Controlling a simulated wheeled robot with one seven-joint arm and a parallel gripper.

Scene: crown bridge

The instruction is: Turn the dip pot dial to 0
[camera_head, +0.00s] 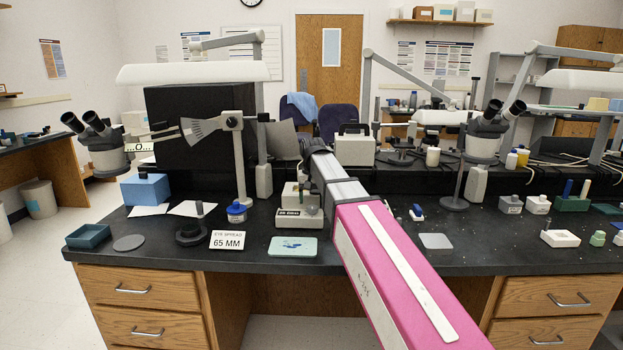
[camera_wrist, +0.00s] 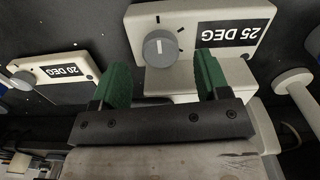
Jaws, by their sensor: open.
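In the wrist view, a round grey dial (camera_wrist: 160,48) sits on a pale box (camera_wrist: 136,22) with an upside-down 25 DEG label (camera_wrist: 237,33). A white line on the dial points roughly up in the picture, and black tick marks lie around it. A second pale box (camera_wrist: 58,68) at the left has a 20 DEG label and a smaller grey dial (camera_wrist: 24,80). No label naming the dip pot can be read. My gripper (camera_wrist: 164,76) is open, its green fingers apart on either side of the larger dial; contact cannot be told.
In the head view, a pale labelled box (camera_head: 299,217) stands left of my arm on the black bench (camera_head: 350,252). An EYE SPREAD 65 MM card (camera_head: 227,240), a blue-lidded jar (camera_head: 236,211) and a green mat (camera_head: 293,247) are nearby. Microscopes (camera_head: 104,150) stand at both sides.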

